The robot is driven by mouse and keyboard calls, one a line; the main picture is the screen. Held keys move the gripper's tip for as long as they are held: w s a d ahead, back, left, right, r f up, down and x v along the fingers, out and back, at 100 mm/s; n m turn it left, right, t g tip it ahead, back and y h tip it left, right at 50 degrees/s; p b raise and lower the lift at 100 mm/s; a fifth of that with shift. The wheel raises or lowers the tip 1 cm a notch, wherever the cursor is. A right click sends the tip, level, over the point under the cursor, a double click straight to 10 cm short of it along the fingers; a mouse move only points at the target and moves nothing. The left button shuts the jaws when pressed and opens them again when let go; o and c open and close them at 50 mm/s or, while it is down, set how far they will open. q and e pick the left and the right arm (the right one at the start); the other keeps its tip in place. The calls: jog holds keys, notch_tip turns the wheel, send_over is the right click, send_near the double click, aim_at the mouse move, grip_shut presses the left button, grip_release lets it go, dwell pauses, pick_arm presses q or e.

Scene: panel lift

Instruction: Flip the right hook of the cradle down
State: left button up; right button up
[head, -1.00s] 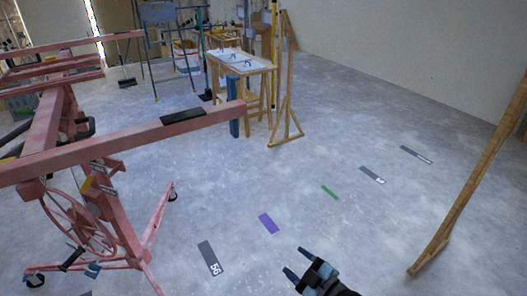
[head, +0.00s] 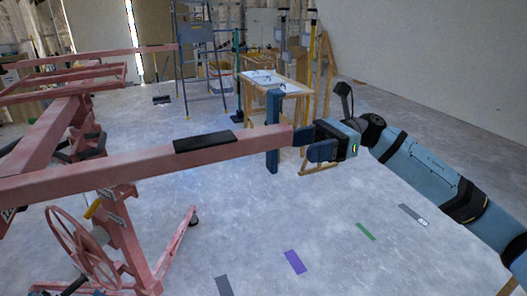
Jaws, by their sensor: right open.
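The cradle is a pink-red metal frame on the left, and its long near beam (head: 120,172) runs to the right across the view. The right hook is a blue upright bar (head: 273,115) at the right end of this beam. It reaches above and below the beam. My right gripper (head: 308,143) is open and empty, just right of the beam's end, with its fingers pointing left toward the hook. I cannot tell whether a finger touches the beam end. My left gripper is not in view.
A black pad (head: 204,142) lies on the beam. A spoked handwheel (head: 80,248) is on the cradle's stand. A wooden workbench (head: 262,84) with tools and a stepladder (head: 200,60) stand behind. The floor at front right is clear apart from flat coloured markers (head: 294,262).

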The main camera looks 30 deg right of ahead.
jog(key=a+p, duration=0.2)
jog(key=a, duration=0.7)
jog(key=shift+w+a+p, duration=0.3)
jog(key=shift+w, duration=0.1)
jog(key=shift+c, duration=0.4)
grip_shut()
